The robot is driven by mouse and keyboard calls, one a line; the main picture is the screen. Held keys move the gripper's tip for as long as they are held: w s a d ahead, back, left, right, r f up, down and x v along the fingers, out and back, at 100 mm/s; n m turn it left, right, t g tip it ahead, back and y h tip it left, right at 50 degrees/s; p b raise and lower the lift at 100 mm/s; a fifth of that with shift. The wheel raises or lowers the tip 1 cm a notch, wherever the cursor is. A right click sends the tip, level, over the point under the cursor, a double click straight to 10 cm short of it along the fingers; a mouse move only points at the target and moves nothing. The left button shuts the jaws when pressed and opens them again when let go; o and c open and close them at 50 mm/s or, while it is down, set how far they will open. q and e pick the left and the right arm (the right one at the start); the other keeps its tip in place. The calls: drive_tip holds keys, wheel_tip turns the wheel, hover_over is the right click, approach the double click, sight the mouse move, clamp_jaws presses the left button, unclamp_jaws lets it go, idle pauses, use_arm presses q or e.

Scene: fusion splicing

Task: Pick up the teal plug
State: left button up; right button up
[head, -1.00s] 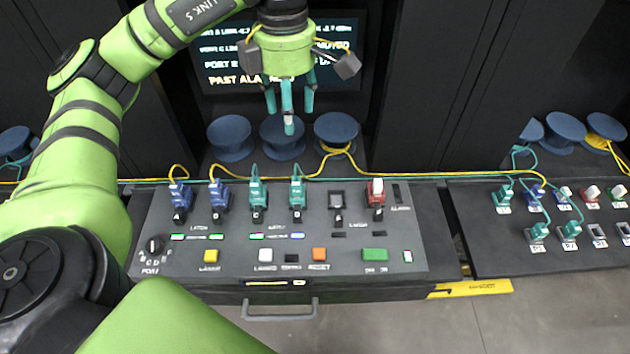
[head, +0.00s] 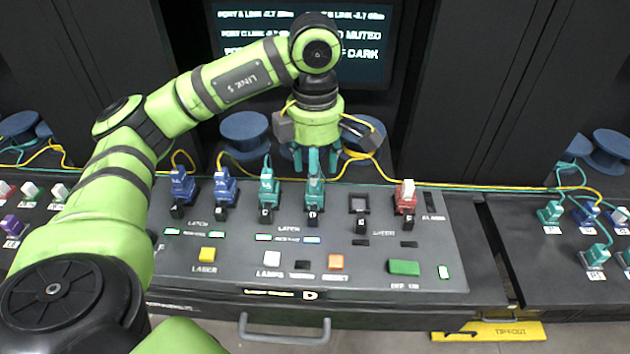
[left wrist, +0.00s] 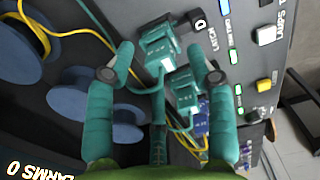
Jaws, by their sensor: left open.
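Two teal plugs stand in the console's sockets. The right-hand teal plug (head: 315,192), in the socket marked D, is directly below my left gripper (head: 315,165). The other teal plug (head: 268,188) stands to its left. In the left wrist view, the nearer teal plug (left wrist: 158,50) shows ahead of and between the open fingertips of my left gripper (left wrist: 162,74), and the other teal plug (left wrist: 184,88) is behind it. The gripper is open and empty; I cannot tell whether a finger touches the plug. My right gripper is not in view.
Blue plugs (head: 183,184) stand left of the teal ones and a red plug (head: 405,196) to the right. Yellow and teal cables run behind them, past blue spools (head: 245,138). A side panel (head: 540,270) holds more teal plugs. Buttons fill the console's front.

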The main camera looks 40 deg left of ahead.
use_arm(q)
drive_tip(key=shift+f, duration=1.15)
drive_tip(key=c, duration=1.1)
drive_tip(key=shift+r, duration=0.1)
